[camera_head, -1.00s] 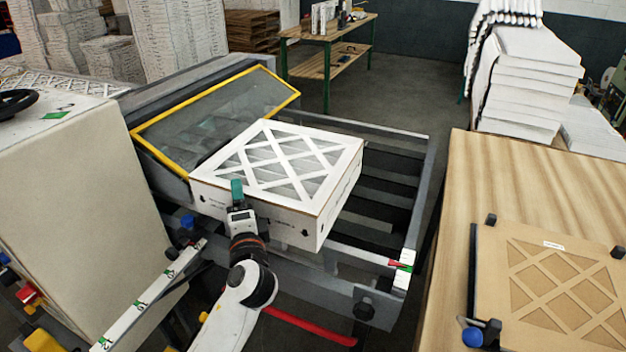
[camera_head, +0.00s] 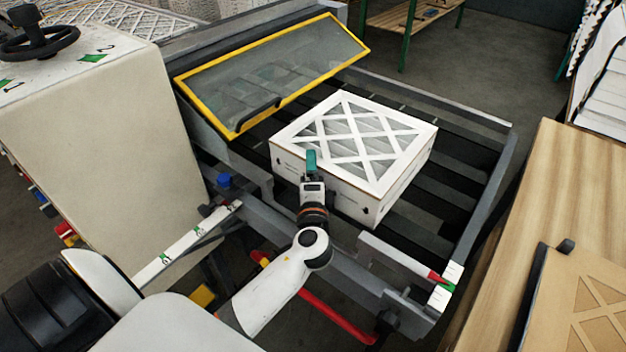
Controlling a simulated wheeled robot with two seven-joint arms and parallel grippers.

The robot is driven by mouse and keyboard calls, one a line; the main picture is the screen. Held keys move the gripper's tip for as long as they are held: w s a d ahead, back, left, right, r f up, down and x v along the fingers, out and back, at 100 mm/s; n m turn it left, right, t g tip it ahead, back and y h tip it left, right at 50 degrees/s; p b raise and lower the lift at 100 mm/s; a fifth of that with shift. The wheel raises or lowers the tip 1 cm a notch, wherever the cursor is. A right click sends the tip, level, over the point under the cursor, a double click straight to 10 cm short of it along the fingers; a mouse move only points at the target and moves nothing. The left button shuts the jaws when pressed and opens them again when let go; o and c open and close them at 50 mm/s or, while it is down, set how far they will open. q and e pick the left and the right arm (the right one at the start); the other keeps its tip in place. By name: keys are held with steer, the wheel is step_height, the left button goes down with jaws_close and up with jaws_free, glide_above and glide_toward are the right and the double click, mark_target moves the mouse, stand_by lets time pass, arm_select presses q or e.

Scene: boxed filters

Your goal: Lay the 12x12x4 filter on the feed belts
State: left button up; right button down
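The 12x12x4 filter (camera_head: 400,178), a white box with a lattice over its pleated top, lies flat over the dark feed belts (camera_head: 455,190), inside the metal frame. Its underside is hidden, so I cannot tell whether it rests fully on the belts. My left gripper (camera_head: 311,162) is at the filter's near-left side. One teal finger shows against the box's near top edge. The other finger is hidden, so I cannot tell whether the gripper is closed on the box. My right gripper is not in view.
A yellow-framed clear guard (camera_head: 275,75) is tilted up behind and left of the filter. A rail with a red-and-green marker (camera_head: 437,283) runs along the front. A wooden table (camera_head: 560,190) with a brown lattice panel (camera_head: 600,310) stands at right. Belts right of the filter are bare.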

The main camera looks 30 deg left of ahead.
arm_select(q)
steer(key=shift+f, duration=0.9)
steer(key=shift+f+b, duration=0.35)
steer(key=shift+b, duration=0.1)
steer(key=o, duration=0.9)
steer(key=shift+o, duration=0.2)
steer(key=shift+r+p, duration=0.55)
steer(key=shift+p, duration=0.05)
steer(key=b+v, duration=0.4)
steer(key=v, duration=0.8)
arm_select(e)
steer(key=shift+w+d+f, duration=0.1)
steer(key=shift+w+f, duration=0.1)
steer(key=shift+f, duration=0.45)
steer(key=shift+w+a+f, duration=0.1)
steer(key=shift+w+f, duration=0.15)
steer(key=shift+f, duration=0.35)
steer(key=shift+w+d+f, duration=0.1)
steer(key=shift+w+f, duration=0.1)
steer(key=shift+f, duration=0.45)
arm_select(q)
steer(key=shift+f, duration=0.15)
